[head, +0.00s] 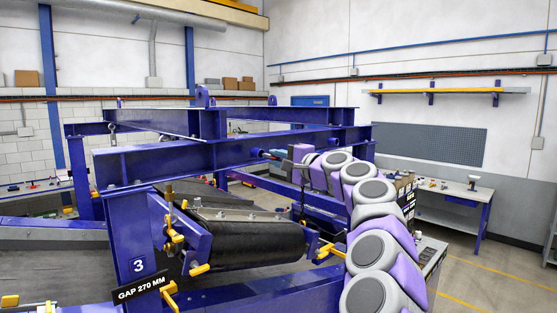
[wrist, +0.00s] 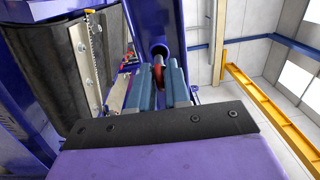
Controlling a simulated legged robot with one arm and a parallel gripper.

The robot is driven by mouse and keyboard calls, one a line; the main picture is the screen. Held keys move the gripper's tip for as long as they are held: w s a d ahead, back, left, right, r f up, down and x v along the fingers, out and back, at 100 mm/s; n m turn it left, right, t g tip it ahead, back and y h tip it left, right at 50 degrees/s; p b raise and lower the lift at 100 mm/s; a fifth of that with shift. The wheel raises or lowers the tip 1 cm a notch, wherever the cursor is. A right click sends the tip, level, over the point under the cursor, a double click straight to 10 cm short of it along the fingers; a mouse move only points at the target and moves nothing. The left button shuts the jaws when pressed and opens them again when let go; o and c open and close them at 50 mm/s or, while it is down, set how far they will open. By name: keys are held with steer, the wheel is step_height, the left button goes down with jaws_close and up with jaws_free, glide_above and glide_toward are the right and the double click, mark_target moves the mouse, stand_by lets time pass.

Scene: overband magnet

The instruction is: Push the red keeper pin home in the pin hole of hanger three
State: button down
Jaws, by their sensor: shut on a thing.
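The red keeper pin (wrist: 158,72) shows in the wrist view as a curved red piece between the two blue-grey fingers of my gripper (wrist: 161,86). My gripper is shut on it. A round blue boss (wrist: 158,51) lies just beyond the red piece, against a blue upright. Whether the pin's tip is in a hole is hidden. In the head view my gripper (head: 278,154) is beside the blue crossbeam, with a small round blue end (head: 257,152) just left of it and a trace of red between them. No number shows at this spot.
A plate marked 3 (head: 138,265) is on the blue post at front left, above a GAP 270 MM sign (head: 139,289). Blue beams (head: 225,155) surround my gripper closely. A workbench (head: 450,198) stands at right.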

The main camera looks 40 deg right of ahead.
mark_target(269, 156)
steer(key=shift+s+a+r, duration=0.1)
steer(key=shift+a, duration=0.05)
steer(key=shift+w+a+p, duration=0.1)
steer(key=shift+w+p, duration=1.15)
steer(key=shift+w, duration=0.6)
steer(key=c, duration=1)
jaws_free()
steer(key=s+d+f+b, duration=0.1)
steer(key=s+b, duration=0.3)
steer(key=s, duration=1.3)
steer(key=shift+d, duration=0.4)
